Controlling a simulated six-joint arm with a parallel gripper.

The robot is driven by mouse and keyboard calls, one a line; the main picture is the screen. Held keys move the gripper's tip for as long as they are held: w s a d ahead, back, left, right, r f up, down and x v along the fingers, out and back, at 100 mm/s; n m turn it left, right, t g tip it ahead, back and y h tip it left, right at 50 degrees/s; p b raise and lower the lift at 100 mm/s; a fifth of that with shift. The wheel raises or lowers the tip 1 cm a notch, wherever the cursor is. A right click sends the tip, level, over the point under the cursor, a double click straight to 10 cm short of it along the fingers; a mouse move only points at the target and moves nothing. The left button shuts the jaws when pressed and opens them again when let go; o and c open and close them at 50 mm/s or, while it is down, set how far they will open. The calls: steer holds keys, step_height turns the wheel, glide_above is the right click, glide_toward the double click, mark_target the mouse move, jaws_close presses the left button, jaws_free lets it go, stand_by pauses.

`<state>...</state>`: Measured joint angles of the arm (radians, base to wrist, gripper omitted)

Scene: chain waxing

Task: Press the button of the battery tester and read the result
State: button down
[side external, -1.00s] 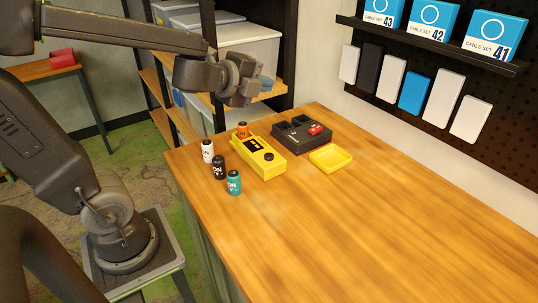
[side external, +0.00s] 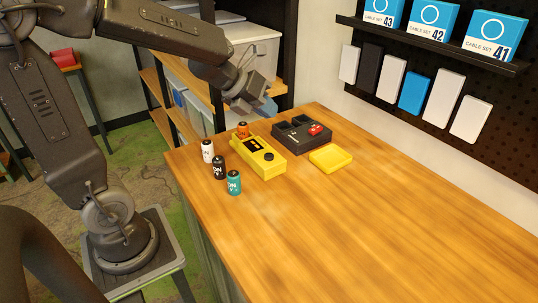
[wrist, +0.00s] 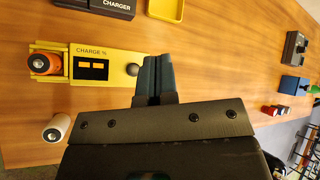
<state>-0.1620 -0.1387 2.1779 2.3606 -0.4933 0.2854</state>
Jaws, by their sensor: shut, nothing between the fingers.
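The yellow battery tester (side external: 263,163) lies on the wooden bench with an orange battery (side external: 242,130) at its far end. In the wrist view the tester (wrist: 114,58) shows the label CHARGE %, a black display (wrist: 91,67) and a round dark button (wrist: 132,69). I cannot make out a clear figure on the display. My gripper (side external: 267,108) is shut and empty, above the bench and apart from the tester in the side view. In the wrist view my shut fingertips (wrist: 155,72) appear just right of the button.
White (side external: 207,150), black (side external: 219,167) and teal (side external: 234,182) batteries stand left of the tester. A black charger (side external: 302,140) with a red item and a yellow tray (side external: 330,159) sit to its right. A shelf with bins stands behind. The front bench is clear.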

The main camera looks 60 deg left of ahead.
mark_target(267, 154)
steer(key=shift+f, duration=4.4)
steer(key=shift+f, duration=0.1)
steer(key=shift+f, duration=0.35)
steer(key=shift+f, duration=0.45)
steer(key=shift+r, duration=0.9)
